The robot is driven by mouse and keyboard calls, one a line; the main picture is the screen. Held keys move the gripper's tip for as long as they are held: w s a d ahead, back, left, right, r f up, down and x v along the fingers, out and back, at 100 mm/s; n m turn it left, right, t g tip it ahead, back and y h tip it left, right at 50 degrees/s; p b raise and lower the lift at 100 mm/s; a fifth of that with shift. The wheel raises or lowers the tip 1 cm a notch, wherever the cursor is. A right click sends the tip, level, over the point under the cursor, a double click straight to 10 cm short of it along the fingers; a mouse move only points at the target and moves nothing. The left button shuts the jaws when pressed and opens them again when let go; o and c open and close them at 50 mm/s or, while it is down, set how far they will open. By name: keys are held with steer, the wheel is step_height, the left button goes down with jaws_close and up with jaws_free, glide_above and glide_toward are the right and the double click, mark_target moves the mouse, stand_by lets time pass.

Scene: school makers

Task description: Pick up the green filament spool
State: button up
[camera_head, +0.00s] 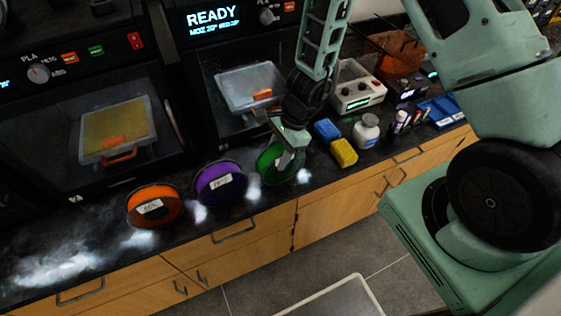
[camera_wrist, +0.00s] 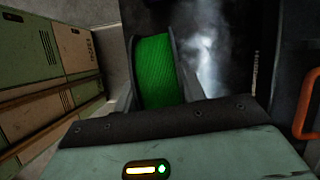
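The green filament spool (camera_head: 270,171) stands upright on the dark counter, at the right end of a row of spools. My gripper (camera_head: 290,160) is down at this spool and covers part of it. In the wrist view the green spool (camera_wrist: 158,70) fills the space between the two fingers of my gripper (camera_wrist: 160,90), one finger beside each dark flange. No clear gap shows between fingers and flanges, but the fingertips are hidden, so I cannot tell whether they grip it. No lift off the counter shows.
A purple spool (camera_head: 221,183) and an orange spool (camera_head: 154,206) stand to the left. A blue sponge (camera_head: 326,130), a yellow sponge (camera_head: 344,152) and a white jar (camera_head: 367,131) stand close on the right. 3D printers (camera_head: 85,120) line the back. The left counter is clear.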

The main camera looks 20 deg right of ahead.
steer(key=c, duration=0.3)
steer(key=shift+r, duration=0.1)
